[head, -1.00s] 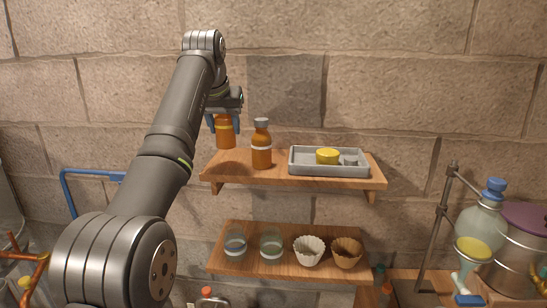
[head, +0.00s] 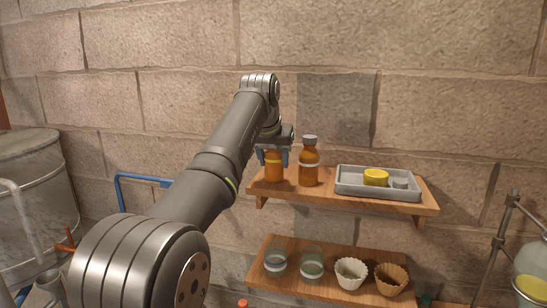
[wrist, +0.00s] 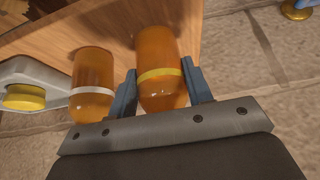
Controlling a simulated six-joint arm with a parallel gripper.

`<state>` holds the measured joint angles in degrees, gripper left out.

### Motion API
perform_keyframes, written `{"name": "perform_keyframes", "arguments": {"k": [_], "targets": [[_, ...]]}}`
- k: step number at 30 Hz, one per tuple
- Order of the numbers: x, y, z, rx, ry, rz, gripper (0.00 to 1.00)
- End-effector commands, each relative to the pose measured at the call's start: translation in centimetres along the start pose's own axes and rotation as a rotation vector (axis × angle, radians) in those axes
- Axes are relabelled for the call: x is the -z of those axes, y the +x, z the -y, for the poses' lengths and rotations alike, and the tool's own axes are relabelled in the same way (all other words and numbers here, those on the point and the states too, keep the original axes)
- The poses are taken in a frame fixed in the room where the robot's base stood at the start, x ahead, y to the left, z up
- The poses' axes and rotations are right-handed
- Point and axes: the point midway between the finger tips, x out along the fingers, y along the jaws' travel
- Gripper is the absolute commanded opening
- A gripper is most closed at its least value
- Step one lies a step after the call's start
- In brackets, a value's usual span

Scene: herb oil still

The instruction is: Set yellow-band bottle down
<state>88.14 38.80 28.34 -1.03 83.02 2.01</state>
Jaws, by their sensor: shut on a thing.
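The yellow-band bottle (head: 273,168) is amber and upright at the left end of the upper shelf (head: 324,199). My gripper (head: 273,157) is shut on it, with a blue finger on each side. In the wrist view the bottle (wrist: 158,90) sits between the fingers (wrist: 161,86), its far end against the shelf wood. I cannot tell whether its base touches the shelf. Its top is hidden by my gripper in the head view. The white-band bottle (head: 309,164) stands just right of it, a small gap apart, with a grey cap.
A grey tray (head: 352,190) with a yellow round piece (head: 376,177) and a small grey piece (head: 401,183) fills the upper shelf's right part. The lower shelf (head: 325,282) holds two glass jars (head: 275,261) and two fluted cups (head: 351,272). A brick wall stands behind.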

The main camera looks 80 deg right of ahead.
Motion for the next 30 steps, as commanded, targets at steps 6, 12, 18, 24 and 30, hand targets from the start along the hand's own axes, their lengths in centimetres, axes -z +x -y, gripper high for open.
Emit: {"name": "perform_keyframes", "arguments": {"k": [6, 12, 18, 24, 30], "targets": [[-0.1, 0.3, 0.0, 0.0, 0.0, 0.0, 0.52], [-0.1, 0.3, 0.0, 0.0, 0.0, 0.0, 0.68], [-0.1, 0.2, 0.0, 0.0, 0.0, 0.0, 0.68], [0.1, -2.2, 0.0, 0.0, 0.0, -0.003, 0.68], [0.1, -6.7, 0.0, 0.001, -0.001, -0.003, 0.68]]}}
